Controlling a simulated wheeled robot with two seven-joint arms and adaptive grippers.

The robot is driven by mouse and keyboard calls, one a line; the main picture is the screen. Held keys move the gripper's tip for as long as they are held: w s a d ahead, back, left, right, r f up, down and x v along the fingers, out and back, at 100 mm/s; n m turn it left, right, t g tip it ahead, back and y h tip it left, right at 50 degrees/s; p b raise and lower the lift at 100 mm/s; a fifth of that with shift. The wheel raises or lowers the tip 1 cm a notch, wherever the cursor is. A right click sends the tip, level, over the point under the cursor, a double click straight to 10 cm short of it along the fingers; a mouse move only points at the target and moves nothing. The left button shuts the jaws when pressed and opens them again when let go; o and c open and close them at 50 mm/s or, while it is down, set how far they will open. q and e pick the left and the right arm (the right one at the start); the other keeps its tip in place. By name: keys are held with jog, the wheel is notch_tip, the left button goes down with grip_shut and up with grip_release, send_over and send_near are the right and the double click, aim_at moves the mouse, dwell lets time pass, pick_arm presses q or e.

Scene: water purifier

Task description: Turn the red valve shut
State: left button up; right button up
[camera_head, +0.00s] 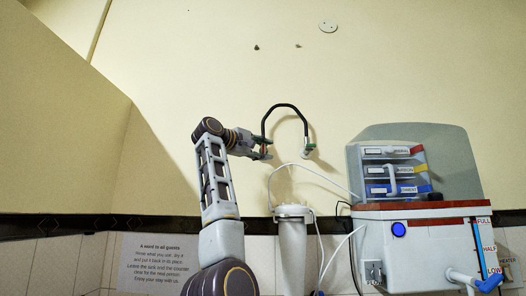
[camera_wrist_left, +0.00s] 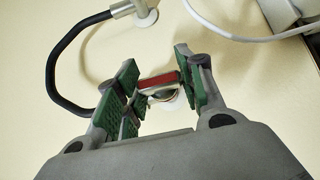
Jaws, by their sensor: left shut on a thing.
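The red valve (camera_wrist_left: 160,79) is a small red lever on a metal fitting on the wall, at the left end of the black bent pipe (camera_head: 285,105). My left gripper (camera_head: 266,147) reaches it from the left in the head view, where the fingers mostly hide the valve. In the left wrist view the green-padded fingers stand on both sides of the red lever, and the gripper is shut on it. The lever lies roughly across between the pads. My right gripper is not in view.
A green-handled valve (camera_head: 310,147) is at the pipe's right end, close to my left fingers. A white hose (camera_head: 310,170) runs below. A white filter cylinder (camera_head: 292,250) and the purifier tank (camera_head: 415,245) stand lower right. The wall above is mostly bare.

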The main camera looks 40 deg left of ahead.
pick_arm(q)
jog(key=shift+w+f, duration=0.1)
jog(key=o, duration=1)
jog(key=shift+o, duration=0.2)
jog(key=s+a, duration=0.1)
jog(key=s, duration=1.1)
